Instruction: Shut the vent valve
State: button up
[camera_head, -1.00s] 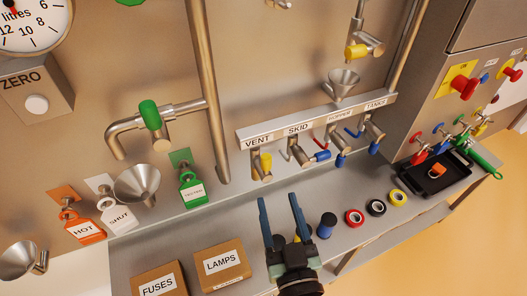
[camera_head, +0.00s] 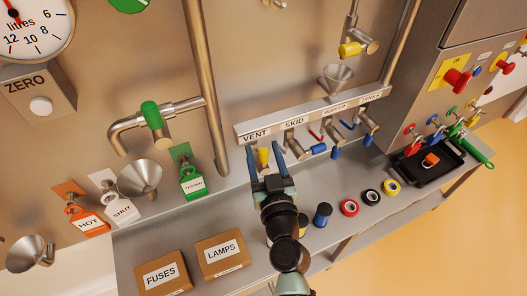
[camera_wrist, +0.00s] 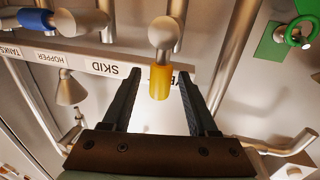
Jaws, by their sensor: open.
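The same yellow handle (camera_wrist: 159,83) shows in the wrist view, where the scene is upside down, below a round metal valve end (camera_wrist: 163,33). My gripper (camera_head: 265,150) is open at the handle, with its blue fingers on either side. In the wrist view my gripper (camera_wrist: 159,72) has the handle between its fingers, with a gap on each side. How deep the handle sits between the fingers is hard to tell.
The SKID valve's blue handle (camera_head: 316,150) points sideways just right of my gripper. A vertical pipe (camera_head: 207,90) stands to the left. Boxes marked FUSES (camera_head: 163,275) and LAMPS (camera_head: 221,254), a dark blue cylinder (camera_head: 322,214) and tape rolls (camera_head: 349,208) lie on the shelf.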

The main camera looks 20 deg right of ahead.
grip_shut()
dwell(1.4)
